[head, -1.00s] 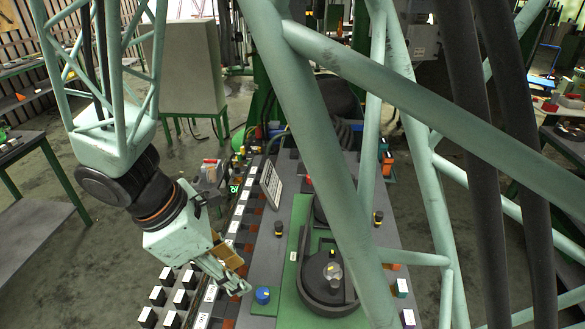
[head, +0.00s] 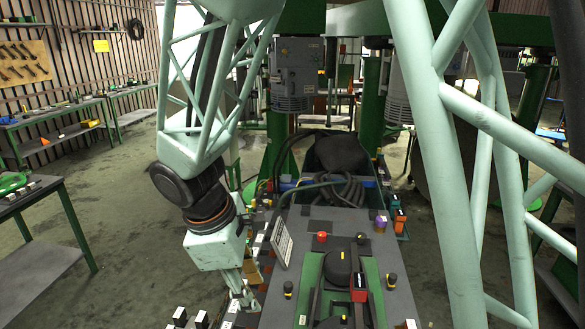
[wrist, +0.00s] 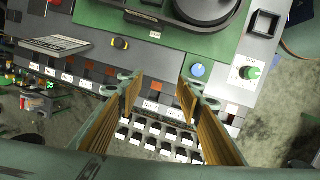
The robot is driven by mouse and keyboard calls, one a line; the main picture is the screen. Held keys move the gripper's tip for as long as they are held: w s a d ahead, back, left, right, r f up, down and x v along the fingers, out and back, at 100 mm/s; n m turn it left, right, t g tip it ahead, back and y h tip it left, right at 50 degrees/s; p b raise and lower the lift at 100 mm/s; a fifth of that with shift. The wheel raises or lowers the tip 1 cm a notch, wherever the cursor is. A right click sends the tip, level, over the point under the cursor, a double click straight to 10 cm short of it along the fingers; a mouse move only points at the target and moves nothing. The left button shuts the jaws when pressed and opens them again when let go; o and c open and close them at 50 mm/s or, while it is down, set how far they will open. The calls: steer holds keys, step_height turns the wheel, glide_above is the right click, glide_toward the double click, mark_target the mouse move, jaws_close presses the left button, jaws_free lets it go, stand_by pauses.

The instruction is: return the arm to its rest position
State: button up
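My gripper (head: 243,293) hangs below its pale green wrist housing at the left edge of the grey control panel (head: 340,222) in the head view. In the wrist view my gripper (wrist: 157,85) has its two fingers with tan inner pads spread apart, with nothing between them. Rows of white-topped black buttons (wrist: 160,140) show beyond the gap, below the fingers. My gripper appears above the panel edge, apart from it. Its fingertips are small and partly unclear in the head view.
The panel carries a black round part (head: 337,266), a red button (head: 321,237), a tilted sign plate (head: 282,243), and, in the wrist view, a blue button (wrist: 198,69) and a green knob (wrist: 250,72). Hoses (head: 345,187) lie behind. Open floor (head: 120,200) lies left.

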steer(key=w+d+r+m+t+y+p, duration=0.25)
steer(key=w+d+r+m, duration=0.7)
steer(key=w+r, duration=0.7)
steer(key=s+d+r+m+b, duration=0.2)
steer(key=s+d, duration=0.6)
steer(key=s, duration=0.1)
steer(key=s+d+r+m+b, duration=0.1)
steer(key=s+d+r+m, duration=0.15)
steer(key=s+d, duration=0.65)
steer(key=s+d+f+m+b, duration=0.1)
steer(key=s+d+m, duration=0.1)
steer(key=s, duration=0.9)
steer(key=s+d+f+m+b, duration=0.1)
steer(key=s+f, duration=0.1)
steer(key=s, duration=0.9)
steer(key=shift+s+d+f+m+b, duration=0.25)
steer(key=shift+d+m+b, duration=0.1)
steer(key=shift+d+m, duration=0.05)
steer(key=shift+g, duration=0.25)
